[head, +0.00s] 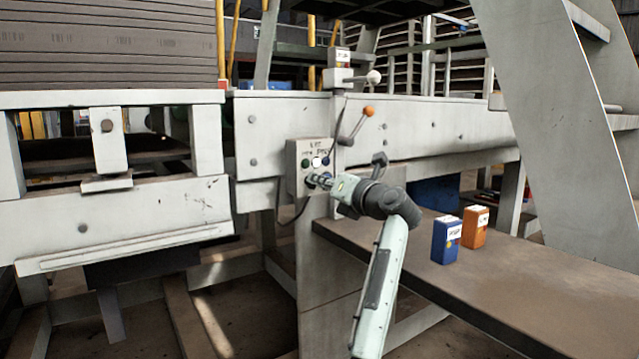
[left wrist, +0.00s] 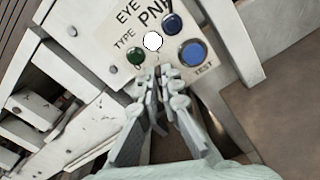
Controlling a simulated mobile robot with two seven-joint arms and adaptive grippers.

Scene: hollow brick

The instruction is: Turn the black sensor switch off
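A pale control box (head: 299,158) is fixed to the frame in the head view. Its panel (left wrist: 112,52) fills the top of the left wrist view, with a green button (left wrist: 136,55), a white light (left wrist: 153,41), a dark blue button (left wrist: 172,24) and a blue TEST button (left wrist: 193,53). My left gripper (head: 320,179) is at the lower part of this panel. In the left wrist view its fingertips (left wrist: 165,73) are close together, below the white light, between the green and TEST buttons. I cannot make out the black switch; the fingertips may hide it. My right gripper is not in view.
An orange-knobbed lever (head: 358,122) and a pale-knobbed lever (head: 362,77) stand above and right of the box. A blue carton (head: 446,240) and an orange carton (head: 475,228) stand on the brown bench (head: 540,282). A cable hangs below the box.

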